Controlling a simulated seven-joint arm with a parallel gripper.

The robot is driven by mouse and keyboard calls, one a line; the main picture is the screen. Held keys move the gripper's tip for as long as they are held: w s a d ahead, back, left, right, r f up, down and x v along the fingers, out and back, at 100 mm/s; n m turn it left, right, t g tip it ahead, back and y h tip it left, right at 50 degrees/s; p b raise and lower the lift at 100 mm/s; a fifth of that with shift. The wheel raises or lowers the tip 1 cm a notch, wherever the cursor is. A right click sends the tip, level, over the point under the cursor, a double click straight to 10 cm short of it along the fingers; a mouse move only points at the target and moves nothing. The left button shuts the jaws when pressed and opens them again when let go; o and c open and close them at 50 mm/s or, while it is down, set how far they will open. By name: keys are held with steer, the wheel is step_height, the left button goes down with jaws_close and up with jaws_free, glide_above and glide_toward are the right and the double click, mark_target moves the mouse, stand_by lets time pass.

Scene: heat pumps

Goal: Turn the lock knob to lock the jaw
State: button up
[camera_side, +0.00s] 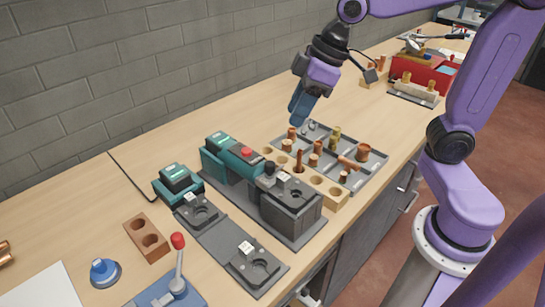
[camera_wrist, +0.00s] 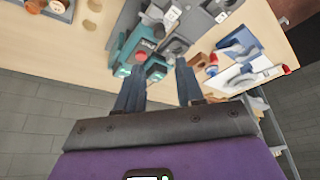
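The teal and dark grey machine (camera_side: 233,160) stands on a dark base plate in the middle of the bench, with a red button (camera_side: 247,152) on top. At its front end is a dark grey jaw block (camera_side: 290,206). A small black knob (camera_side: 270,167) stands up at the block's rear; it may be the lock knob, and its turn position is too small to tell. My gripper (camera_side: 297,118) is above and behind the machine, touching nothing. In the wrist view my gripper's (camera_wrist: 158,74) two fingers are apart and empty, with the teal machine (camera_wrist: 130,44) beyond them.
A grey tray (camera_side: 373,176) with several copper fittings lies right of the machine, beside a wooden holed block (camera_side: 332,190). A smaller teal device (camera_side: 176,180), a brick-coloured holed block (camera_side: 147,238) and a red-knobbed lever (camera_side: 178,262) stand left. A brick wall is behind.

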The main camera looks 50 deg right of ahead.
mark_target(270, 162)
steer(key=x, duration=1.3)
steer(key=shift+w+a+f, duration=0.1)
steer(key=shift+f, duration=0.2)
jaws_close()
